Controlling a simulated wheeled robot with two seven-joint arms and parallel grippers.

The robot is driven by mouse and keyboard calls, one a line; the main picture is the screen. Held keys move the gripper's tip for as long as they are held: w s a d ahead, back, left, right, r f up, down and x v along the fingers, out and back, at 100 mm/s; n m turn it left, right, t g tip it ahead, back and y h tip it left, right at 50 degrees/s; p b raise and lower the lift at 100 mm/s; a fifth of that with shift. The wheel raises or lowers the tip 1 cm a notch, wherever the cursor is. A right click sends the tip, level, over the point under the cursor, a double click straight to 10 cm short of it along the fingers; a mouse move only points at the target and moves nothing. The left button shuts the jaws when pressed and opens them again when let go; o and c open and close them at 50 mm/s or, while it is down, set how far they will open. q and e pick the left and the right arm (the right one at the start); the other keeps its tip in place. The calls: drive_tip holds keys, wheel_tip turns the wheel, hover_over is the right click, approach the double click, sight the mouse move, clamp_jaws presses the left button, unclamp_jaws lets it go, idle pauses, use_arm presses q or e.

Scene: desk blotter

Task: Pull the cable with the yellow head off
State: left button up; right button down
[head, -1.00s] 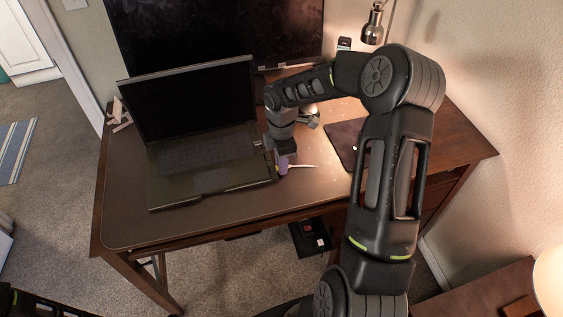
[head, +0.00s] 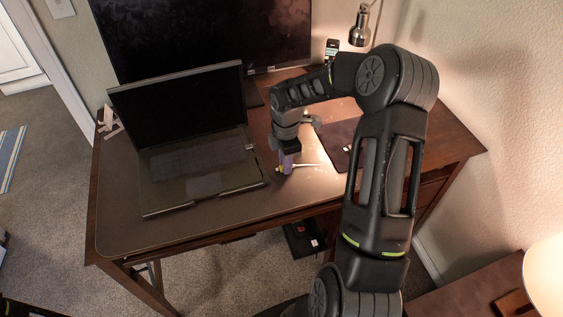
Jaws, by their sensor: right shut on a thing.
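The open laptop (head: 165,193) stands on the left half of the desk blotter. My right gripper (head: 286,167) points down just right of the laptop's right edge. It is shut on the cable with the yellow head; a small bit of yellow (head: 279,170) shows at the fingertips, and the white cable (head: 308,165) trails to the right. A gap of bare blotter shows between the yellow head and the laptop's side. The fingers hide most of the head. My left gripper is out of view.
A monitor (head: 200,35) stands behind the laptop. A dark mouse pad (head: 338,135) lies right of the gripper, partly behind my arm. A metal lamp (head: 360,28) and a phone (head: 331,50) are at the back right. The blotter's front strip (head: 225,215) is clear.

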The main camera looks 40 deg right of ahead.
drive_tip(key=shift+s+d+p, duration=0.15)
drive_tip(key=shift+s+d, duration=0.05)
drive_tip(key=shift+d, duration=0.4)
drive_tip(key=shift+s+d+p, duration=0.15)
drive_tip(key=shift+s+d, duration=0.05)
drive_tip(key=shift+d, duration=0.4)
drive_tip(key=shift+r, duration=0.1)
drive_tip(key=shift+r+p, duration=1.5)
drive_tip(key=shift+r, duration=0.45)
drive_tip(key=shift+f, duration=0.1)
